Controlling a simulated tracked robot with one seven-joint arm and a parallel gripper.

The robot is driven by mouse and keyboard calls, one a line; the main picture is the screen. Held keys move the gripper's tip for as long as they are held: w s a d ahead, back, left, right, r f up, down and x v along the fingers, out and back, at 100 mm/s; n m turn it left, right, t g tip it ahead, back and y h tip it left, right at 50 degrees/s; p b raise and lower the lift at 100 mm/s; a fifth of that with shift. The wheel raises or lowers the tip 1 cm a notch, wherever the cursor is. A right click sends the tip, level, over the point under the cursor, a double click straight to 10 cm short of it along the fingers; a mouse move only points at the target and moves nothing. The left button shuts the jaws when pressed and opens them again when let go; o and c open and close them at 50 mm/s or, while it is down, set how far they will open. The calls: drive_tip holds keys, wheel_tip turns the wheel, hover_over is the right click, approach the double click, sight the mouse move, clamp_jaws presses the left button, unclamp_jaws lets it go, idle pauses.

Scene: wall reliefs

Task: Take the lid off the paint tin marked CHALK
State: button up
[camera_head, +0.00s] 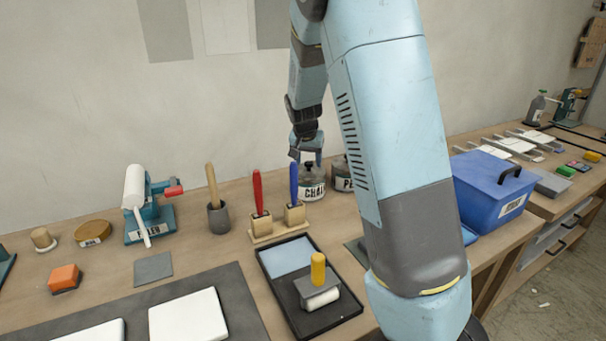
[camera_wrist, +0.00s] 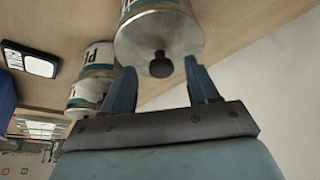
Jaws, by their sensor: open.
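The paint tin marked CHALK (camera_head: 313,190) stands upright on the bench near the wall in the head view, its label partly cut off by a blue handle. In the wrist view its grey lid (camera_wrist: 183,38) is on, with a dark round knob (camera_wrist: 160,68) in the middle. My gripper (camera_head: 307,160) is over this tin, pointing down. In the wrist view its two blue fingers (camera_wrist: 160,63) are open, one on each side of the knob, with nothing between them held. Whether the fingers touch the lid cannot be told.
A second tin (camera_head: 342,178) stands close on the right; the wrist view shows neighbouring tins (camera_wrist: 98,60). Red (camera_head: 258,192) and blue (camera_head: 294,182) handled tools stand in front. A black tray (camera_head: 335,318) and a blue box (camera_head: 485,190) lie nearer. The wall is behind.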

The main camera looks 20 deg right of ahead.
drive_tip(key=shift+w+d+f, duration=0.1)
drive_tip(key=shift+w+f, duration=0.1)
drive_tip(key=shift+f, duration=0.35)
clamp_jaws()
